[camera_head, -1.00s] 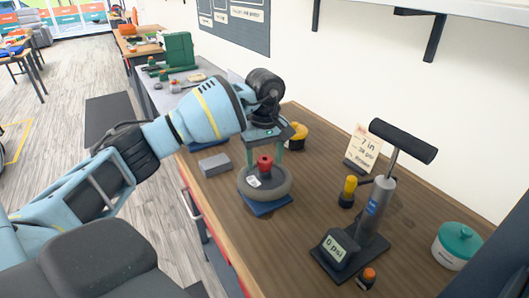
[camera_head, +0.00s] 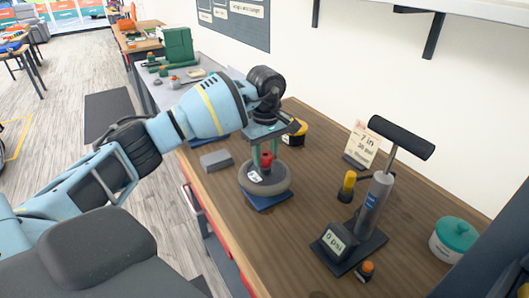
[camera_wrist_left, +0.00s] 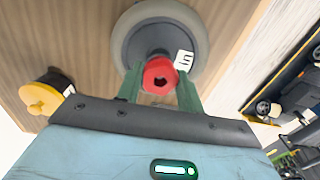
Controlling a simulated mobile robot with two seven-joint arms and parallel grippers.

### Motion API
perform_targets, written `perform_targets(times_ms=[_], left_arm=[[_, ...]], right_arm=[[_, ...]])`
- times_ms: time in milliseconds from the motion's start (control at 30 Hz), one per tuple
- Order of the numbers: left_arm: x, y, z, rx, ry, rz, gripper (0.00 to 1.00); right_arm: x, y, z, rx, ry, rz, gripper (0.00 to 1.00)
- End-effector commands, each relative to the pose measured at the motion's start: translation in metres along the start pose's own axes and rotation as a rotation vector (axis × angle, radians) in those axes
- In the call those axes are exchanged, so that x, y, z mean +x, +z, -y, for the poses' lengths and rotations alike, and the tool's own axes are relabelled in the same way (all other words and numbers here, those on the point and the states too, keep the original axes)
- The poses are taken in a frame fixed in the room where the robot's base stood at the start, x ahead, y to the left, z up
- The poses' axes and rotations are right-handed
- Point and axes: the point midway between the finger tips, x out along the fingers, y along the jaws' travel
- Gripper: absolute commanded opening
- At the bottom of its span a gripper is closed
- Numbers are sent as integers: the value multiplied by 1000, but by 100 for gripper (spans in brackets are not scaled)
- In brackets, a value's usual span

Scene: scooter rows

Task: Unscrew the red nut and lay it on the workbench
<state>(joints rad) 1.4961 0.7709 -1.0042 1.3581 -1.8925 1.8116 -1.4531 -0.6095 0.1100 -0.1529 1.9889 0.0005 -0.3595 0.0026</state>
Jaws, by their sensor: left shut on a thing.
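The red nut (camera_head: 266,160) sits at the hub of a grey wheel (camera_head: 279,186), which lies flat on a blue pad (camera_head: 270,203) on the wooden workbench (camera_head: 317,218). My left gripper (camera_head: 267,155) points down over the wheel with its green fingers on either side of the nut. In the left wrist view the red nut (camera_wrist_left: 160,76) lies between the fingertips (camera_wrist_left: 160,88), and the gripper is shut on it. I cannot tell how far the nut is turned on its thread. My right gripper is not in view.
A grey block (camera_head: 215,160) lies left of the wheel. A yellow and black round thing (camera_head: 296,133) stands behind it. A hand pump (camera_head: 371,205), a sign card (camera_head: 363,143), a yellow-topped item (camera_head: 347,185) and a teal-lidded tub (camera_head: 454,242) stand to the right. Bench surface is bare between.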

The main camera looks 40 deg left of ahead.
Motion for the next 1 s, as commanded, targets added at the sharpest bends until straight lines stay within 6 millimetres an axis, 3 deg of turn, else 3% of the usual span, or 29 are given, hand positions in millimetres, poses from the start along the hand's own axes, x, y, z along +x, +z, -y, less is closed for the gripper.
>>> perform_targets(times_ms=[1000], left_arm=[[-2,0,0,-566,2,-1,15]], right_arm=[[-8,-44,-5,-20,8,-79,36]])
